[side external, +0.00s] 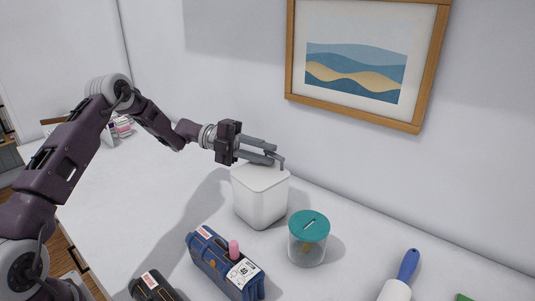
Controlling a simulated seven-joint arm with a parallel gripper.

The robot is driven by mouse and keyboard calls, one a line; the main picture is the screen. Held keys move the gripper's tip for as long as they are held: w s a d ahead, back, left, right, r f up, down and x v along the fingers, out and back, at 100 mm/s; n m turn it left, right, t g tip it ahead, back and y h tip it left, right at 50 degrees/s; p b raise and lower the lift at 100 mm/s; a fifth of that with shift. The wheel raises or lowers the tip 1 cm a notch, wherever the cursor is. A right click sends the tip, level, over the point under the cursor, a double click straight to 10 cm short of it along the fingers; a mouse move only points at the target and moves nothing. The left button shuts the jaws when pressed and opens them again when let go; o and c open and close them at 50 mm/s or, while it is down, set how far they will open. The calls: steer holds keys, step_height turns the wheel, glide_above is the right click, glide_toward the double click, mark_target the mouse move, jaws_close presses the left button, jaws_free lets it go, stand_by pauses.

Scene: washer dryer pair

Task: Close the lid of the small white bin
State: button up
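The small white bin (260,204) stands upright on the white counter, near the wall, in the side external view. Its lid (258,178) looks flat and level on top, though the gripper covers its back edge and I cannot tell whether it sits fully down. My gripper (277,157) reaches in from the left, with its fingers just above the back of the lid. The two fingers appear apart with nothing between them. I cannot tell whether a fingertip touches the lid.
A clear jar with a slotted teal lid (309,225) stands close to the right of the bin. A blue pouch (222,264) with a pink-topped item lies in front. A blue-handled tool (405,274) lies at right. A framed picture (362,65) hangs behind.

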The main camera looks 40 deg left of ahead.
mark_target(249, 174)
steer(key=v, duration=0.6)
steer(key=s+d+r+m+g+y, duration=0.1)
steer(key=d+m, duration=0.1)
steer(key=s+d+r+m+g, duration=0.1)
steer(key=m, duration=0.1)
steer(key=s+d+r+m+g+y, duration=0.1)
steer(key=s+d+r+m, duration=0.1)
steer(key=shift+d+y, duration=0.3)
steer(key=shift+d, duration=0.1)
steer(key=s+d+r+m+g+y, duration=0.1)
steer(key=s+d+r+m+y, duration=0.2)
steer(key=s+m, duration=0.45)
steer(key=s+d+r+m+g+y, duration=0.1)
steer(key=s+d+r+m+y, duration=0.1)
steer(key=s+d+m+y, duration=0.4)
steer(key=s+a+m+t+y, duration=0.2)
steer(key=s+a+m+t, duration=0.1)
steer(key=s+m, duration=0.6)
steer(key=s+a+f+m+t+y, duration=0.1)
steer(key=s+a+m+t+y, duration=0.1)
steer(key=s+m, duration=0.7)
steer(key=a+m+y, duration=0.1)
steer(key=m, duration=0.3)
steer(key=shift+a+t, duration=0.4)
steer(key=shift+s, duration=0.1)
